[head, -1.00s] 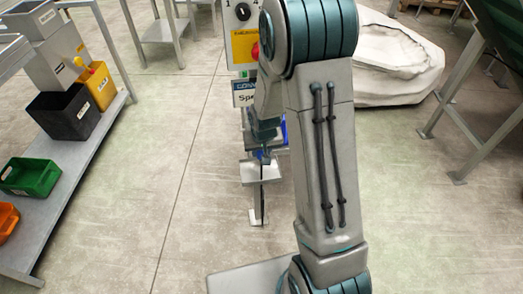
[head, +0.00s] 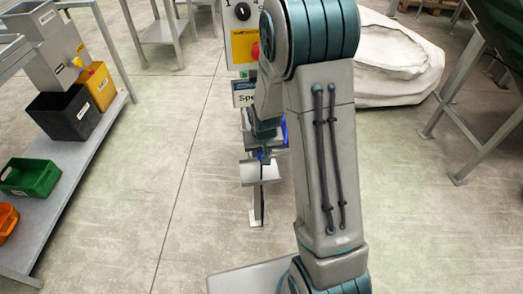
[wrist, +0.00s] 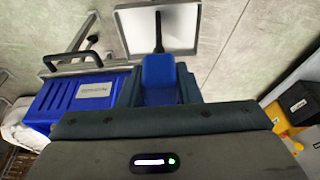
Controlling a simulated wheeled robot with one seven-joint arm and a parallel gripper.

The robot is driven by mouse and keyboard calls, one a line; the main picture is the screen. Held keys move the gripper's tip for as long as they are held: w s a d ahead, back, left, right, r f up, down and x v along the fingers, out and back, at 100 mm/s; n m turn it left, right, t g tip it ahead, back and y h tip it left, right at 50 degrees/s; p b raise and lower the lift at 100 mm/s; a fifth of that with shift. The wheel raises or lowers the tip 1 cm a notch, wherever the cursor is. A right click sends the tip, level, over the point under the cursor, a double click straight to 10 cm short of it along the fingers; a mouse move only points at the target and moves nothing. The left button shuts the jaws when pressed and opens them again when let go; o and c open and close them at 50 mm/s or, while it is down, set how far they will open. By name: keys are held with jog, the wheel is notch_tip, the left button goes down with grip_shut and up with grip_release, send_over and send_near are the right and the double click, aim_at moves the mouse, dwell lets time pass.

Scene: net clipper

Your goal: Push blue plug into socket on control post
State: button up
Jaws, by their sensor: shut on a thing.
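My gripper (wrist: 160,95) is shut on the blue plug (wrist: 159,72), which sits between its fingers in the wrist view. A dark cable (wrist: 158,32) runs from the plug's far end over a pale tray. In the head view the plug is a small blue patch (head: 264,157) below my gripper, just above the tray. The control post shows its panel (head: 240,46) with a black knob and red button, partly hidden by my arm. I cannot make out the socket in either view.
The pale tray (head: 250,173) is on a stand below my gripper. A blue slotted box (wrist: 75,97) with a handle is left of the gripper in the wrist view. A shelf with a green bin (head: 30,177) and a black bin (head: 65,113) stands left. The floor between is clear.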

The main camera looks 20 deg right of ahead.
jog(key=shift+w, duration=0.55)
jog(key=o, duration=1.1)
jog(key=p+v, duration=0.1)
jog(key=v, duration=1.2)
jog(key=shift+r, duration=0.35)
